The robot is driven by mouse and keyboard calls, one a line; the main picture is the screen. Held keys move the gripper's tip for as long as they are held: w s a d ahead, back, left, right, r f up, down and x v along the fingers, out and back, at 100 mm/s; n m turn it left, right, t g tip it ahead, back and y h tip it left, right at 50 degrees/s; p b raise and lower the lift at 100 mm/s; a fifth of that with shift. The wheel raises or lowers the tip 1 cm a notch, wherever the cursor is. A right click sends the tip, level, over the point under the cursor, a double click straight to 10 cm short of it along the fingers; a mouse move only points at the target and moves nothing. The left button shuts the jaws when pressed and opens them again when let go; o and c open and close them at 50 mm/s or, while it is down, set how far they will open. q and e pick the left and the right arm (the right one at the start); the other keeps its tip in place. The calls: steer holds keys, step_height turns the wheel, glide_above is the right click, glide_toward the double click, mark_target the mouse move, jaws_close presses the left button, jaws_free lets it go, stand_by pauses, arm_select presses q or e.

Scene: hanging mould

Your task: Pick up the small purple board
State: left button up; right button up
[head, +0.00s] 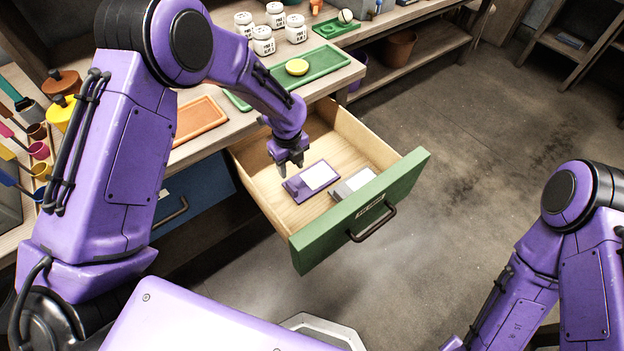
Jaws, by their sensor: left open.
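The small purple board (305,188) lies flat on the wooden floor of an open drawer (268,190) with a green front. It carries a white sheet or panel on its upper part. My left gripper (289,168) points down into the drawer, just above and beside the board's upper left end. Its fingers are apart and nothing shows between them. I cannot tell whether a fingertip touches the board. My right arm (515,290) comes in at the lower right, and its gripper is out of the picture.
A grey and white block (352,184) lies beside the board near the drawer front (362,212). The drawer's wooden sides stand around both.

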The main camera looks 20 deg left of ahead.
mark_target(292, 186)
arm_select(q)
steer(key=f+p, duration=0.1)
steer(key=f, duration=1)
steer(key=shift+a, duration=0.2)
jaws_close()
